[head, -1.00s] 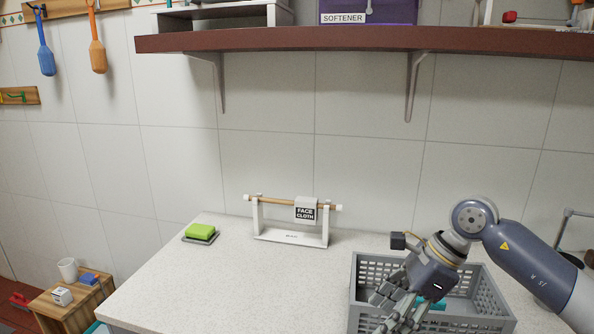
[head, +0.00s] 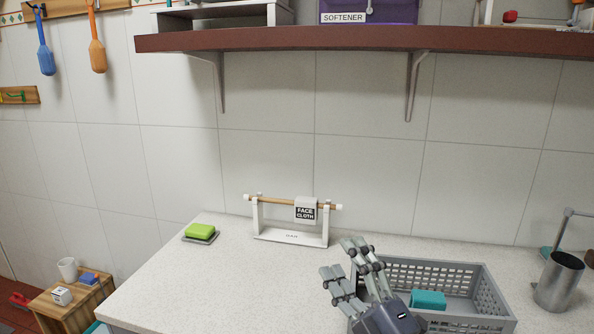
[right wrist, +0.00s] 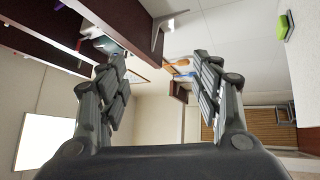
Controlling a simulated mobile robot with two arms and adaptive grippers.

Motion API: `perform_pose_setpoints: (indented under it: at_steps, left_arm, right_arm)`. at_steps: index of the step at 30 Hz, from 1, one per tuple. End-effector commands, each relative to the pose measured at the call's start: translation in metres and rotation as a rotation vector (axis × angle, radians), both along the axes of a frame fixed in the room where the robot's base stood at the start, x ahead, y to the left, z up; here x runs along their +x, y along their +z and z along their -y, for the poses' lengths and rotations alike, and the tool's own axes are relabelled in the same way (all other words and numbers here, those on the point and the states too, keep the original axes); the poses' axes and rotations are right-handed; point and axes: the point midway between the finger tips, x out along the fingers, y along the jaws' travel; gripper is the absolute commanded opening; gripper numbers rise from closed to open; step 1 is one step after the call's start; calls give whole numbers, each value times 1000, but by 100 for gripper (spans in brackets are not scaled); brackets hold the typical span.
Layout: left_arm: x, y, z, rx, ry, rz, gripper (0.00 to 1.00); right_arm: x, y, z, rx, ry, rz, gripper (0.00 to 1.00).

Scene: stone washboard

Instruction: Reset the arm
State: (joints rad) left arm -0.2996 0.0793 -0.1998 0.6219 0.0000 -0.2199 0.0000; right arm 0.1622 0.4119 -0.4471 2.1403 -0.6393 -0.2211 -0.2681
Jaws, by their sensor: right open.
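My right gripper (head: 352,270) is open and empty at the front left of the grey basket, its fingers pointing up and away. In the right wrist view its two fingers (right wrist: 160,95) stand wide apart with nothing between them. My left gripper is not in view. The grey basket (head: 490,300) stands on the speckled counter, partly hidden by my right gripper. A teal block (head: 429,299) lies inside it.
A face cloth rack (head: 290,237) and a green sponge on a dish (head: 200,232) stand on the counter (head: 215,290). A metal cup (head: 558,280) stands right of the basket. A dark red shelf (head: 360,41) overhangs the back. The counter's left part is clear.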

Motion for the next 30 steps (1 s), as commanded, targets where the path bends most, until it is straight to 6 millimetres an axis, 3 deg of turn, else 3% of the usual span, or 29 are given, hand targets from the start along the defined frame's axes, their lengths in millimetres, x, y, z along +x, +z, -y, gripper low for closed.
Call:
perform_pose_setpoints:
  at_steps: [4, 8, 12, 15, 21, 26, 30]
  left_arm:
    - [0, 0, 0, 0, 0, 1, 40]
    - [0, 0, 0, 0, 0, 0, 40]
    - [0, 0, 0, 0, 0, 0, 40]
    - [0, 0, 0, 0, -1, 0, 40]
    - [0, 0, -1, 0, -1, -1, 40]
    - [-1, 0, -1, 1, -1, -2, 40]
    - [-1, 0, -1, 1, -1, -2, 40]
  right_arm:
    - [-2, -74, 52, 247, -168, -350, 59]
    - [-29, -151, 88, 429, -316, -660, 59]
    - [-86, -233, 113, 598, -478, -997, 59]
    - [-134, -276, 120, 686, -577, -1206, 59]
    - [-223, -327, 122, 788, -734, -1524, 59]
    - [-288, -346, 118, 836, -838, -1732, 59]
    - [-278, -382, 117, 826, -847, -1744, 59]
